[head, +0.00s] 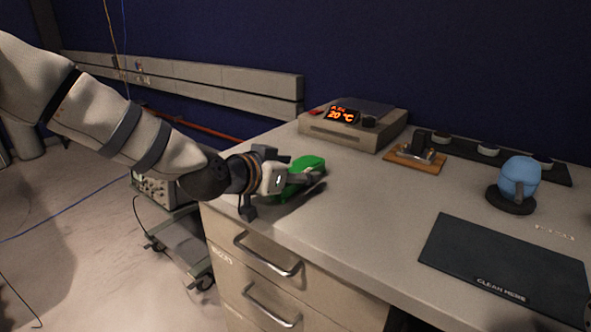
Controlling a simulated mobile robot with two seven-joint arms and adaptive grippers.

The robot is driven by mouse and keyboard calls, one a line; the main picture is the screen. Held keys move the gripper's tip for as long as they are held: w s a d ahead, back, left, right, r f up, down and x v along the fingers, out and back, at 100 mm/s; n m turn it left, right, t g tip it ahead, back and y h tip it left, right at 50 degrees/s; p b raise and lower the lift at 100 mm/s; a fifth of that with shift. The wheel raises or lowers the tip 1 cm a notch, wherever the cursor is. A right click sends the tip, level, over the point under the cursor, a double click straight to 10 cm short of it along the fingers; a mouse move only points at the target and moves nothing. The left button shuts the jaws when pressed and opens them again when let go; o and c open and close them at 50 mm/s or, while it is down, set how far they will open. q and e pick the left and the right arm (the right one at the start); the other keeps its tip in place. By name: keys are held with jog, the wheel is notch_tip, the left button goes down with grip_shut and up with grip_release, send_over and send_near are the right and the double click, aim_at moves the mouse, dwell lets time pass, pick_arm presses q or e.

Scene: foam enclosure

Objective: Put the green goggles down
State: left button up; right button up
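The green goggles (308,163) are at the left end of the grey worktop, partly hidden by my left gripper. My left gripper (306,179) reaches in from the left, with one finger across the near side of the goggles. It looks shut on them; the far finger is hidden. A dark shadow lies on the worktop just below, and the goggles seem at or slightly above the surface.
Behind stands a heater box (352,127) reading 20 °C. To the right are a small wooden-based device (415,158), a blue rounded object on a black base (519,180), a dark rack (510,160) and a dark "CLEAN HERE" mat (505,262). The worktop's middle is clear.

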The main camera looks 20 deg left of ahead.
pick_arm(q)
jog(key=shift+r, duration=0.25)
jog(key=p+v, duration=0.1)
jog(key=v, duration=0.2)
jog(key=p+v, duration=0.1)
jog(key=v, duration=0.3)
jog(key=p+v, duration=0.1)
jog(key=v, duration=0.3)
jog(key=shift+a+r, duration=0.1)
jog(key=shift+r, duration=0.35)
jog(key=shift+s, duration=0.35)
jog(key=shift+a+f, duration=0.1)
jog(key=shift+f, duration=0.1)
pick_arm(e)
jog(key=shift+t, duration=0.8)
jog(key=w+r, duration=0.3)
jog(key=w, duration=0.1)
jog(key=shift+r, duration=0.35)
